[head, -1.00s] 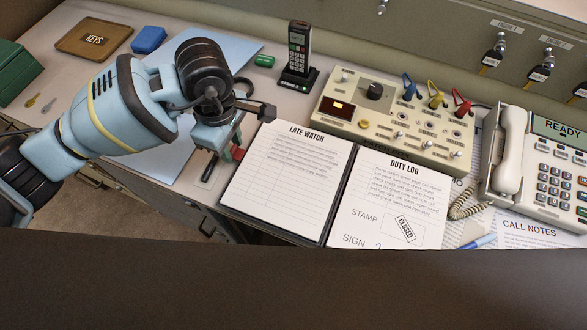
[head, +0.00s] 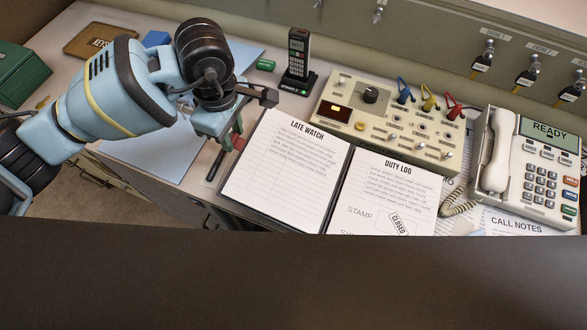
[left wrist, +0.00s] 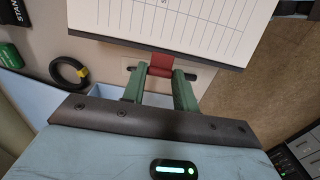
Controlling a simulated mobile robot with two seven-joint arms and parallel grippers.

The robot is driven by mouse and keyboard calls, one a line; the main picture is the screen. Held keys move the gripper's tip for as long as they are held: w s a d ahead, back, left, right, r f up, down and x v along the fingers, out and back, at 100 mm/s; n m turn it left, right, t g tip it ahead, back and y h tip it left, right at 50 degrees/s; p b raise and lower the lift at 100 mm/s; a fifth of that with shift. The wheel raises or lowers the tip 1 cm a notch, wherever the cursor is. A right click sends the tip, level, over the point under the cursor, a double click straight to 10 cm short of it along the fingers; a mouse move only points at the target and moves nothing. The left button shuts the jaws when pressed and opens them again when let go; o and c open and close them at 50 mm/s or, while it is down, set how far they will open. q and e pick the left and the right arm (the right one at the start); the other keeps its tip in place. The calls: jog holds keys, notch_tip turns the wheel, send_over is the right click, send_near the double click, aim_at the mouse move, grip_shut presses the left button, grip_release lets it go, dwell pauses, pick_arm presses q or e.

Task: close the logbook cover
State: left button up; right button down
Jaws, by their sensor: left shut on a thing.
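The logbook lies open on the desk, with its cover page headed "LATE WATCH" (head: 290,165) on the left and the "DUTY LOG" page (head: 395,190) on the right. A red tab (left wrist: 160,62) sticks out from the cover's outer edge. My left gripper (left wrist: 160,72) has its green fingers shut on this tab in the left wrist view. In the head view my left gripper (head: 236,142) is at the cover's left edge, partly hidden by its own wrist. The cover looks flat. My right gripper is not in view.
Behind the book are a cordless phone (head: 297,62) and a switch panel (head: 390,118). A desk telephone (head: 535,165) stands at the right. A black ring (left wrist: 70,72) lies near the gripper in the left wrist view. A dark edge hides the book's near part.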

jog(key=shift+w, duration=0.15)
